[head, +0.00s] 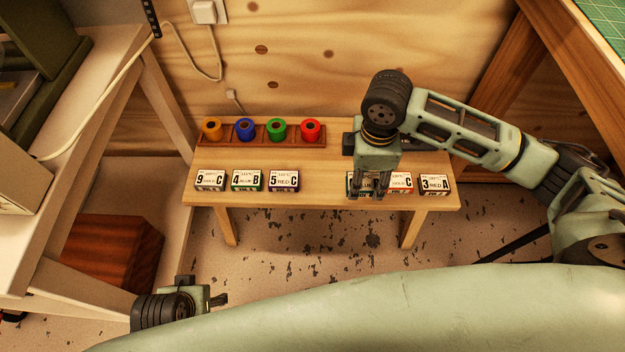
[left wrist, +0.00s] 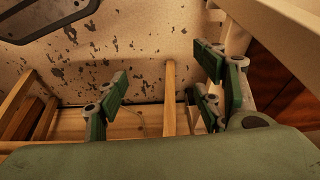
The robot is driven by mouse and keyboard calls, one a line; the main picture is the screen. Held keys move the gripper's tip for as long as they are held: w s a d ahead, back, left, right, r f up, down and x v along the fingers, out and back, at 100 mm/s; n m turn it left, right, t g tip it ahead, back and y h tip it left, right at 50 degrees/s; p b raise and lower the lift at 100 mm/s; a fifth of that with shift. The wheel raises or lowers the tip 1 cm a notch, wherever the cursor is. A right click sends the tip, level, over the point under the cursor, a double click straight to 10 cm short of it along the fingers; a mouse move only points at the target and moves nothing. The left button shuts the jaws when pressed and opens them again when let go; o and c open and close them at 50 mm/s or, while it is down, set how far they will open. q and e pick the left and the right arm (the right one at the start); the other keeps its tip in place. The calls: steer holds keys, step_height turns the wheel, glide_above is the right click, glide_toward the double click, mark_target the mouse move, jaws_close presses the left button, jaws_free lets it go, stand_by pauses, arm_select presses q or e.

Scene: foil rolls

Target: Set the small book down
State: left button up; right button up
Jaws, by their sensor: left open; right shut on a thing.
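My right gripper (head: 369,192) points down at the front of the low wooden table (head: 325,196), right of its middle. It is shut on a small book (head: 351,184) with a white labelled face, which its fingers and palm partly hide. I cannot tell whether the book touches the tabletop. Right of it stand a red-edged C book (head: 401,182) and the "3 RED A" book (head: 435,184). My left gripper (head: 224,299) is low at the left, away from the table. It is open and empty in the left wrist view (left wrist: 165,90).
Left on the table stand the "9 GOLD C" (head: 210,180), "4 BLUE B" (head: 247,180) and "5 RED C" (head: 284,180) books. Behind them a brown rack (head: 262,142) holds several coloured foil rolls. Bare tabletop lies between "5 RED C" and my right gripper.

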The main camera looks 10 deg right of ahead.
arm_select(q)
steer(key=b+v, duration=0.4)
steer(key=v, duration=0.4)
arm_select(e)
steer(key=w+a+f, duration=0.2)
steer(key=w, duration=0.1)
steer(key=w+a+f, duration=0.2)
steer(key=w, duration=0.1)
steer(key=w+a+f, duration=0.2)
steer(key=w, duration=0.1)
steer(key=shift+a+f, duration=0.3)
steer(key=shift+f, duration=0.05)
steer(key=shift+w+a+f, duration=0.2)
steer(key=shift+f, duration=0.2)
step_height(320, 180, down, 3)
steer(key=shift+f+b, duration=0.15)
steer(key=shift+b, duration=0.7)
steer(key=shift+f, duration=0.1)
arm_select(q)
steer(key=w+d+t, duration=0.1)
steer(key=w+t, duration=0.2)
steer(key=w, duration=0.3)
steer(key=shift+r+h, duration=0.35)
steer(key=shift+h, duration=0.05)
steer(key=shift+d, duration=0.1)
